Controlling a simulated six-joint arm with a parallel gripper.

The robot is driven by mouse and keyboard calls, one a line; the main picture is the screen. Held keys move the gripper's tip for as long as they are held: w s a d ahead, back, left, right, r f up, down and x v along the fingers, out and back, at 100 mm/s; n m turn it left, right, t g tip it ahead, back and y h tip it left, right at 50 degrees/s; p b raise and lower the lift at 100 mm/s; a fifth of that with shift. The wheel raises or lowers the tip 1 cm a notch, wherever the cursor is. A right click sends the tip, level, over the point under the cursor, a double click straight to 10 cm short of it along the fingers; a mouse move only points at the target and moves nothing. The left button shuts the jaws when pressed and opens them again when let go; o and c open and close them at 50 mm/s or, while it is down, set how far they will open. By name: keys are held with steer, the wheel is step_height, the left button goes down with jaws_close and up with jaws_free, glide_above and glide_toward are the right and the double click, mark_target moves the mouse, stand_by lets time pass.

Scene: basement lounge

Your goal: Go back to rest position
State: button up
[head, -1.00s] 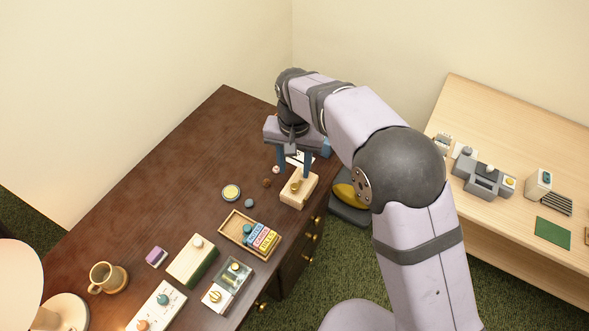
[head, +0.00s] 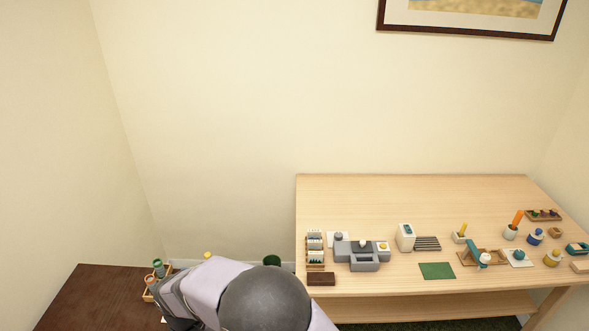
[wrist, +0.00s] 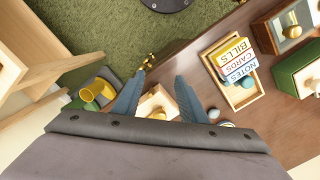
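My gripper (wrist: 160,76) shows in the wrist view, its two blue-grey fingers spread apart with nothing held between their tips. A pale wooden block with a brass knob (wrist: 157,103) shows between and beyond the fingers, close to the edge of the dark desk (wrist: 205,40). I cannot tell the height of the fingers above the desk. In the head view my arm shows only at the bottom, and the gripper itself is not visible there.
In the wrist view, a wooden tray (wrist: 238,98) holds blocks lettered BILLS, CARDS and NOTES, right of the gripper. A yellow object (wrist: 97,92) lies to the left. In the head view, a light wooden table (head: 400,200) carries several small items; its back half is clear.

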steer(key=s+d+r+m+g, duration=0.15)
steer(key=s+d, duration=0.25)
steer(key=d, duration=0.8)
steer(key=s+d+r+m, duration=0.2)
steer(key=s+d, duration=0.2)
steer(key=d, duration=0.8)
steer(key=w+d+r+m+t, duration=0.1)
steer(key=d+r+m, duration=0.1)
steer(key=d, duration=0.3)
steer(key=w+d+r+m+t+p, duration=0.1)
steer(key=w+d+r+m, duration=0.1)
steer(key=d, duration=0.4)
step_height(320, 180, up, 2)
steer(key=shift+w+r+m+y, duration=0.15)
steer(key=shift+m+y, duration=0.25)
steer(key=shift+m, duration=0.35)
steer(key=shift+c, duration=0.2)
